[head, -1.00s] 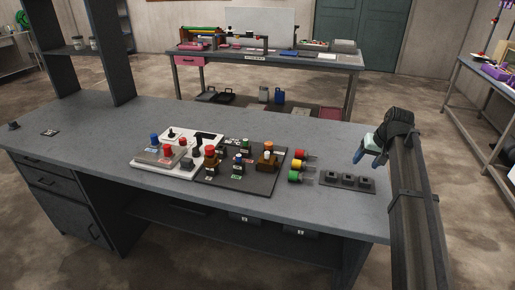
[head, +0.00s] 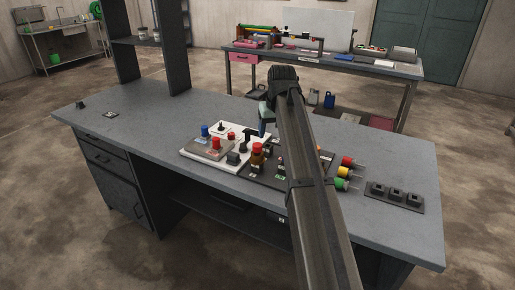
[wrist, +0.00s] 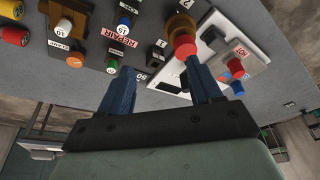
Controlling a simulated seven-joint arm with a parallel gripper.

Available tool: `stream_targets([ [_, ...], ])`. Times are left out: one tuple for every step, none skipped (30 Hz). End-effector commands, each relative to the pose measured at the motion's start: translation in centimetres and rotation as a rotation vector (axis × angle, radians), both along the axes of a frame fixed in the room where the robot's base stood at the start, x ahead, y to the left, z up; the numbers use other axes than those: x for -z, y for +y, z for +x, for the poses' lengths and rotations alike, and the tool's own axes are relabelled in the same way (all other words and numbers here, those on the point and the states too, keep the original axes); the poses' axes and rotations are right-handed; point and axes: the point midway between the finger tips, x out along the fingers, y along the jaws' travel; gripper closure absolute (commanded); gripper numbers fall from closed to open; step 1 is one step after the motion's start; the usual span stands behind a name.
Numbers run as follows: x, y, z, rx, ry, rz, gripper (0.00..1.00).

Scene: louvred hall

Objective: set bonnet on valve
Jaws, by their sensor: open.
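My gripper (wrist: 158,66) is open and empty; its blue fingers point down over the bench in the wrist view. In the head view it is above the boards, mostly behind my arm (head: 267,118). A small black block (wrist: 157,50) lies beyond the fingertips. A brown body with a pale top (wrist: 65,28) is at upper left. Which parts are the valve and bonnet I cannot tell for sure.
A white board (head: 255,133) with red and blue knobs is left of the dark mat (head: 236,173). Red, yellow and green cylinders (head: 343,172) lie right of it, beside a black three-socket block (head: 395,195). The bench's left half is mostly clear.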

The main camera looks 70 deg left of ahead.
Motion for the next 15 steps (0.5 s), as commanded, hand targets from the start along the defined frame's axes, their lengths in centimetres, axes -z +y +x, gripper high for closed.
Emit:
stream_targets([
  [-0.3,0.5,-1.5,-0.017,-0.004,0.0,0.36],
  [-0.5,0.6,-2.0,-0.025,-0.007,0.0,0.36],
  [-0.6,0.8,-2.7,-0.033,-0.008,0.0,0.36],
  [-0.7,0.9,-3.1,-0.038,-0.01,0.0,0.36],
  [-0.8,1.0,-3.4,-0.042,-0.011,0.0,0.36],
  [-0.8,1.0,-3.7,-0.045,-0.012,-0.001,0.36],
  [-0.8,1.1,-3.8,-0.045,-0.012,-0.001,0.36],
  [-0.7,1.1,-3.8,-0.046,-0.012,-0.001,0.36],
  [-0.5,1.1,-3.9,-0.047,-0.013,-0.001,0.36],
  [-0.4,1.2,-3.9,-0.047,-0.013,-0.002,0.36],
  [-0.2,1.2,-3.9,-0.046,-0.012,-0.002,0.36],
  [0.1,1.3,-3.8,-0.046,-0.012,-0.002,0.36],
  [0.4,1.4,-3.8,-0.046,-0.012,-0.002,0.36],
  [0.7,1.5,-3.8,-0.046,-0.012,-0.002,0.36],
  [1.0,1.6,-3.8,-0.046,-0.012,-0.001,0.36],
])
